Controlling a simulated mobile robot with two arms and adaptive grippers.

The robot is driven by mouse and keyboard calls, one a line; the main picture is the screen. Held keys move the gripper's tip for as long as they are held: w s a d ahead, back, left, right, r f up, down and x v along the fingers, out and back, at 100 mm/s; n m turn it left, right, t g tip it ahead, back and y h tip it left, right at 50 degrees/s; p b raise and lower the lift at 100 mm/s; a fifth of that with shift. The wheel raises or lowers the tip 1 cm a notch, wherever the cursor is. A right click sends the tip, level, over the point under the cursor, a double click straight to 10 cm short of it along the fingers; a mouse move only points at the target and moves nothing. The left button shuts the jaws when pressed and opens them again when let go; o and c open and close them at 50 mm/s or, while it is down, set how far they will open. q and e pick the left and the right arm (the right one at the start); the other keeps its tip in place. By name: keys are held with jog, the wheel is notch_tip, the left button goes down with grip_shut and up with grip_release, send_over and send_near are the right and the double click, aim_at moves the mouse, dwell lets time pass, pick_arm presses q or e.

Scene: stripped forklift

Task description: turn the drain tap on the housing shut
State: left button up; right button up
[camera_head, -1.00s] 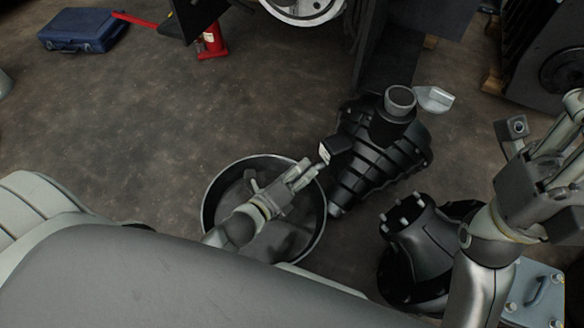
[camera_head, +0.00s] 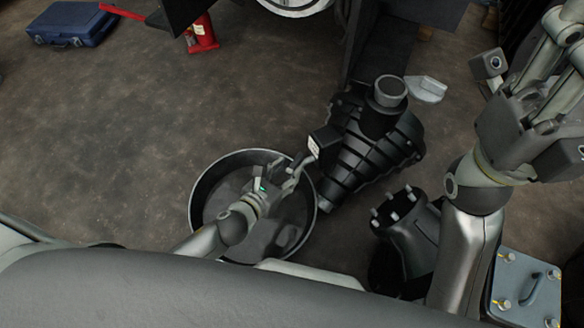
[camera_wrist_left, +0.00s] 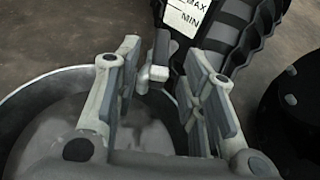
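The black ribbed housing (camera_head: 375,140) lies on the floor, its narrow end toward the round drain pan (camera_head: 193,205). In the left wrist view a small tap (camera_wrist_left: 160,50) with a dark grey lever and pale body sits beside the housing's MAX/MIN label (camera_wrist_left: 188,15). My left gripper (camera_wrist_left: 158,62) is open, with the tap showing between its spread fingers; contact cannot be told. In the head view the left gripper (camera_head: 284,172) is over the pan near the housing. My right gripper (camera_head: 555,75) is raised at the right, away from the housing; its fingertips are unclear.
A black flanged part with studs (camera_head: 405,235) stands right of the pan. A grey plate with a handle (camera_head: 525,290) is at lower right. A pale funnel-like piece (camera_head: 427,88) lies behind the housing. A blue case (camera_head: 70,24) and red jack (camera_head: 203,35) are far off. The left floor is clear.

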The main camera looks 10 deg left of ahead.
aim_at(291, 168)
pick_arm(q)
jog(key=shift+b+x, duration=0.6)
jog(key=shift+x, duration=1.4)
jog(key=shift+c, duration=0.5)
grip_shut()
